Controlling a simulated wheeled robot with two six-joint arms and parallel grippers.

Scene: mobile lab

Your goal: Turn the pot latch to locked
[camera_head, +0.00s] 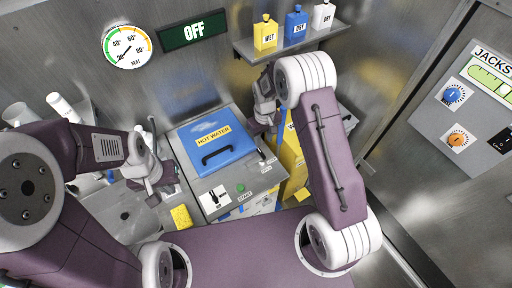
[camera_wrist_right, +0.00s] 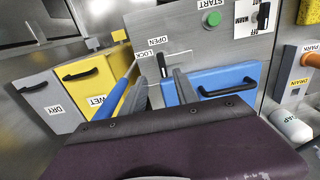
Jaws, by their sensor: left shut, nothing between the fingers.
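The pot is a steel unit with a blue lid (camera_head: 210,145) marked HOT WATER; the lid also shows in the right wrist view (camera_wrist_right: 225,80). The pot latch (camera_wrist_right: 163,65) is a small black lever beside the OPEN and LOCK labels. Which label it points to is hard to tell. My right gripper (camera_wrist_right: 165,75) has its two grey fingers apart, with the latch showing between and just beyond the tips. Contact is not clear. In the head view my right gripper (camera_head: 262,118) is over the pot's right side. My left gripper (camera_head: 160,182) is shut and empty, left of the pot.
A yellow bin (camera_wrist_right: 90,82) marked WET and a grey bin (camera_wrist_right: 48,95) marked DRY stand beside the pot. A green START button (camera_wrist_right: 212,18) is on the pot's panel. A yellow sponge (camera_head: 181,216) lies near my left gripper. Bottles stand on the wall shelf (camera_head: 290,45).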

